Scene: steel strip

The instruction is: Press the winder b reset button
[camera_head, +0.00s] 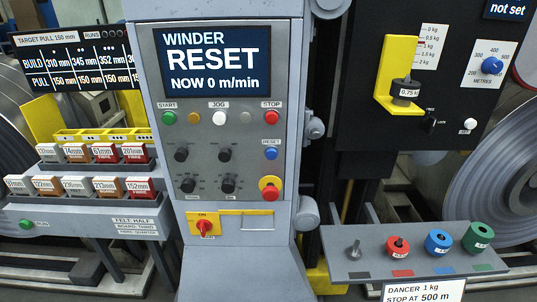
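The winder control panel (223,140) stands upright in the middle of the head view. Its screen (212,61) reads "WINDER RESET NOW 0 m/min". A small blue button (271,154) sits under a "RESET" label at the panel's right side, above a red emergency knob (270,189) on a yellow base. A letter "B" is not readable on the panel. My gripper is not in view, and nothing covers the blue button.
Green start (169,118) and red stop (271,118) buttons are on the panel. A red switch (205,226) is below. A shelf with coloured weights (438,242) juts out at right; a rack of labelled blocks (78,184) stands left.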

